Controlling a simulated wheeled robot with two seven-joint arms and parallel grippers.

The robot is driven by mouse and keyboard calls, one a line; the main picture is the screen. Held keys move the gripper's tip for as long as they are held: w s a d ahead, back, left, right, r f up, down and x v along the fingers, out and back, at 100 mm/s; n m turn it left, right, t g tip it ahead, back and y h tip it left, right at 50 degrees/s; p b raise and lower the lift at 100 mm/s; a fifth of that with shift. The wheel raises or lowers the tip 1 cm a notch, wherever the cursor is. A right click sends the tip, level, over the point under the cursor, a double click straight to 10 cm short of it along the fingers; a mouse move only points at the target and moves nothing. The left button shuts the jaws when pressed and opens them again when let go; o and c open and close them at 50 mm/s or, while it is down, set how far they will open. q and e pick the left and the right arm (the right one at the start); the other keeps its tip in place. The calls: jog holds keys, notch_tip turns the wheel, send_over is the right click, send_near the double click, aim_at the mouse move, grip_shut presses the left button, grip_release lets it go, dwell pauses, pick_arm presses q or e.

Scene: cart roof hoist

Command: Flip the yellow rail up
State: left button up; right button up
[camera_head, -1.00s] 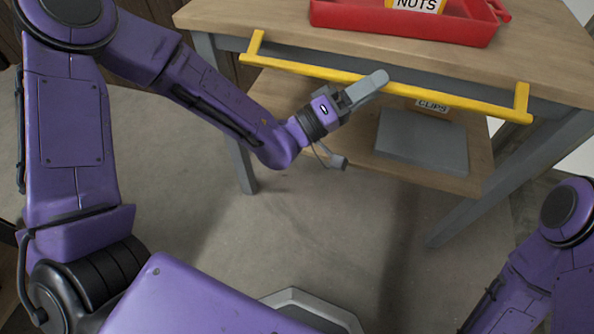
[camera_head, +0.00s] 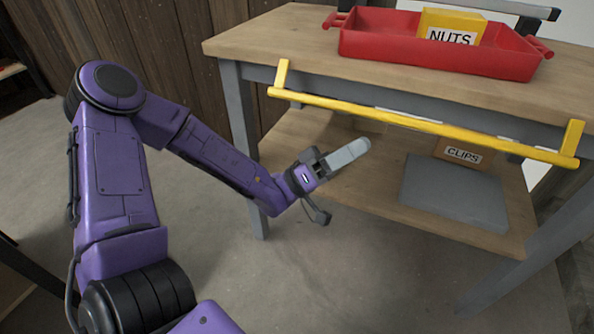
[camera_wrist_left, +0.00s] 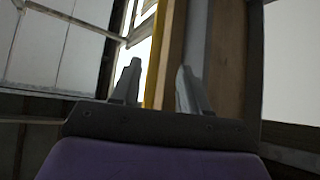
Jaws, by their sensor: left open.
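The yellow rail (camera_head: 450,131) runs along the front of the cart, just below the edge of the wooden top, with a short arm at each end. My left gripper (camera_head: 354,149) is open and empty, in front of the cart and a little below the rail's left half in the head view. A gap shows between the fingers and the rail there. In the left wrist view the rail is a yellow strip (camera_wrist_left: 158,55) seen between the two fingers of the gripper (camera_wrist_left: 157,75). My right gripper is out of view.
A red tray (camera_head: 430,58) with a yellow NUTS box (camera_head: 452,27) stands on the cart top (camera_head: 260,42). On the lower shelf (camera_head: 300,145) are a CLIPS box (camera_head: 462,153) and a grey slab (camera_head: 455,193). The floor in front is clear.

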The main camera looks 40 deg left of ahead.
pick_arm(q)
jog(key=s+a+f+n+g+y+p, duration=0.2)
jog(key=s+n+g+y+p, duration=0.2)
jog(key=y+p, duration=0.5)
jog(key=s+a+f+n+g+y+p, duration=0.2)
jog(key=y+p, duration=0.7)
jog(key=p, duration=1.4)
jog(key=s+f+n+g, duration=0.1)
jog(key=s+n+g, duration=0.1)
jog(key=s+g, duration=0.1)
jog(key=shift+s+a+p, duration=0.35)
jog(key=shift+s+a, duration=0.05)
jog(key=shift+s, duration=0.45)
jog(key=shift+f, duration=0.1)
